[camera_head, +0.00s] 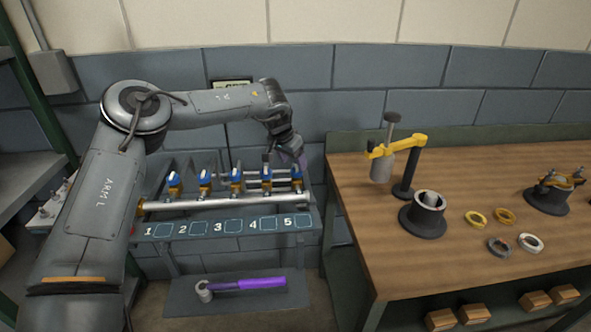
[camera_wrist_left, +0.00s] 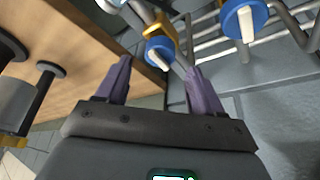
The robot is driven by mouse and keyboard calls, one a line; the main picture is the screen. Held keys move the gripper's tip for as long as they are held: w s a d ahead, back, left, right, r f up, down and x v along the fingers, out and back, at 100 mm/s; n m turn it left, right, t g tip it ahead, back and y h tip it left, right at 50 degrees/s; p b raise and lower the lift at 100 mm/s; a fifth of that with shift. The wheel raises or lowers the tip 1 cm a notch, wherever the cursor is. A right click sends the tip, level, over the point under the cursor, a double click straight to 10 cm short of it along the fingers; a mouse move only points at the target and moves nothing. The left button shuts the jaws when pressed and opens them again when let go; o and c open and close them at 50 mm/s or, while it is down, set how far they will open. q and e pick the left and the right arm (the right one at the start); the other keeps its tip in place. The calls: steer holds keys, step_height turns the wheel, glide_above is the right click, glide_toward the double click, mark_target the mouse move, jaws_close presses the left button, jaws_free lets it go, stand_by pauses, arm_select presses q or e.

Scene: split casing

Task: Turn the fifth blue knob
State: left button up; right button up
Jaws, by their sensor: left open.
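Several blue knobs stand in a row on a pipe above a numbered strip. The fifth blue knob (camera_head: 296,173) is at the right end, above the number 5. My left gripper (camera_head: 301,158) hangs just above and behind it, partly hidden by the wrist. In the left wrist view my open gripper (camera_wrist_left: 159,64) has its two purple fingers apart. A blue knob (camera_wrist_left: 159,51) with a pale bar handle on a yellow body shows between and just beyond the fingertips; it appears to be the fifth. I cannot tell whether the fingers touch it. My right gripper is out of view.
The fourth blue knob (camera_head: 266,172) is close on the left; a neighbouring knob (camera_wrist_left: 238,20) also shows in the left wrist view. A wooden table (camera_head: 365,225) with a yellow-armed stand and rings is to the right. A purple-handled tool (camera_head: 248,285) lies below the rack.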

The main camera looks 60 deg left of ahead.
mark_target(296, 168)
arm_select(q)
steer(key=x, duration=0.3)
steer(key=shift+f+b, duration=0.15)
steer(key=shift+b, duration=0.15)
steer(key=shift+w+f, duration=0.2)
steer(key=shift+f, duration=0.05)
steer(key=c, duration=1)
